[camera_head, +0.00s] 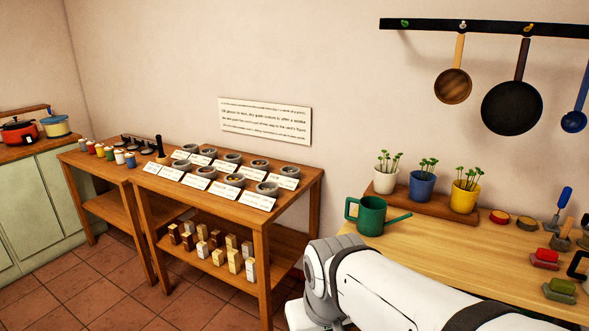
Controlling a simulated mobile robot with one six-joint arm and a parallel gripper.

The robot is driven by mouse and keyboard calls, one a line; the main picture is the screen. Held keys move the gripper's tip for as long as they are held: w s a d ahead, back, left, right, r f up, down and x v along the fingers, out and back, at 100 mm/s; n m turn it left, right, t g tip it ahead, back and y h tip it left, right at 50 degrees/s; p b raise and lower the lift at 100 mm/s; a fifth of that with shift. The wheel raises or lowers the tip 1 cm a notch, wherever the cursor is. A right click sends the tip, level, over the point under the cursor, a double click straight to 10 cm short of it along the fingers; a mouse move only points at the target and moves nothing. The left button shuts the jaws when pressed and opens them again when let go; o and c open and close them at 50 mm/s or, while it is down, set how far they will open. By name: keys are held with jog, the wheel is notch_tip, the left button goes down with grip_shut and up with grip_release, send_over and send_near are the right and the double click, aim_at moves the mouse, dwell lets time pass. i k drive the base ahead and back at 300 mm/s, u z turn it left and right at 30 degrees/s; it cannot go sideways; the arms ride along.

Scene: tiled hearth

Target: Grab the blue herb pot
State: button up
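The blue herb pot (421,188) stands upright on a low wooden riser (407,203) at the back of the right-hand table. Green sprouts grow from it. It is the middle of three pots, with a white pot (385,180) to its left and a yellow pot (464,197) to its right. A green watering can (370,215) stands in front of the riser, below and left of the blue pot. My white arm reaches in along the bottom right, in front of the table. My gripper is not in view.
The right-hand table (455,258) has a clear middle. Brushes and red and green blocks lie at its right end. Pans and a blue ladle (574,121) hang from a rail above. A shelf table (210,205) with bowls and cards stands left.

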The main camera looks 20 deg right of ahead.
aim_at(422, 183)
jog(key=z, duration=0.65)
jog(key=i, duration=1.5)
jog(key=z, duration=0.8)
jog(key=k, duration=0.85)
jog(key=z, duration=0.15)
jog(key=i, duration=0.9)
jog(key=u, duration=0.1)
